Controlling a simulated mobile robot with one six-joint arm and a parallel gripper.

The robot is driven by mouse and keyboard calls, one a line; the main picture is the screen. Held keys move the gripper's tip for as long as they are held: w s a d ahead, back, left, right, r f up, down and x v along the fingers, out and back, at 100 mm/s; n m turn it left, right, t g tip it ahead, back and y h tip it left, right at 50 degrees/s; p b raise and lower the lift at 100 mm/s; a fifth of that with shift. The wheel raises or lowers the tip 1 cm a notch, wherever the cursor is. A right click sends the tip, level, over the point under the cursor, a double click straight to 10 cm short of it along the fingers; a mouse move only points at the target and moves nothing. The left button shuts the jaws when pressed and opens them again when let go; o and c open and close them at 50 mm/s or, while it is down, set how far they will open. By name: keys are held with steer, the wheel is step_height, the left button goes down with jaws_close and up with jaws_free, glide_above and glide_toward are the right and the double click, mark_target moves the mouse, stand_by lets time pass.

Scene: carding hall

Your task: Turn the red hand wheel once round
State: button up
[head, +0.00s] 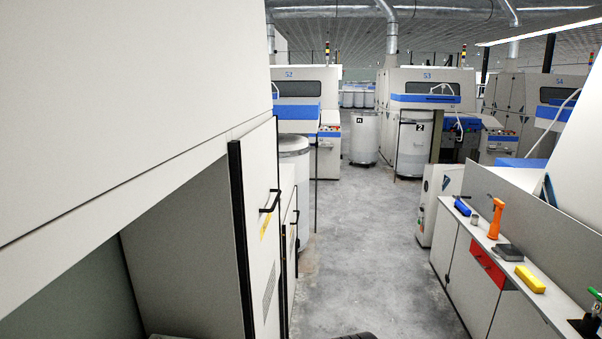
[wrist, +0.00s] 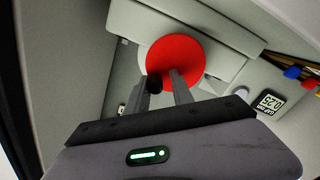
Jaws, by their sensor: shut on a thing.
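In the wrist view the red hand wheel (wrist: 186,54) is a flat red disc on a pale grey machine panel. A black knob (wrist: 155,84) stands near its lower left edge. My gripper (wrist: 161,80) reaches up to the wheel, its two grey fingers on either side of the knob, shut on it. The fingers cover the lower part of the wheel and some of the knob. Neither the wheel nor my gripper shows in the head view.
Cables with blue and red ends (wrist: 293,72) and a black-and-white label (wrist: 268,103) lie right of the wheel. In the head view, an open cabinet door (head: 262,235) stands left, a bench (head: 482,232) with tools stands right, and the grey aisle floor (head: 370,240) between is clear.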

steer(key=shift+a+r, duration=0.3)
steer(key=shift+r, duration=0.05)
steer(key=m, duration=0.4)
steer(key=shift+w+f+m+b, duration=0.3)
steer(key=shift+w+f+b, duration=0.05)
steer(key=shift+w+f, duration=0.05)
steer(key=o, duration=0.8)
steer(key=shift+w, duration=0.1)
steer(key=shift+c, duration=0.2)
steer(key=shift+d, duration=0.1)
steer(key=s+d, duration=0.1)
steer(key=d, duration=0.5)
steer(key=shift+d+f+p, duration=0.25)
steer(key=shift+d+p, duration=0.05)
steer(key=shift+d, duration=0.05)
steer(key=shift+f, duration=0.1)
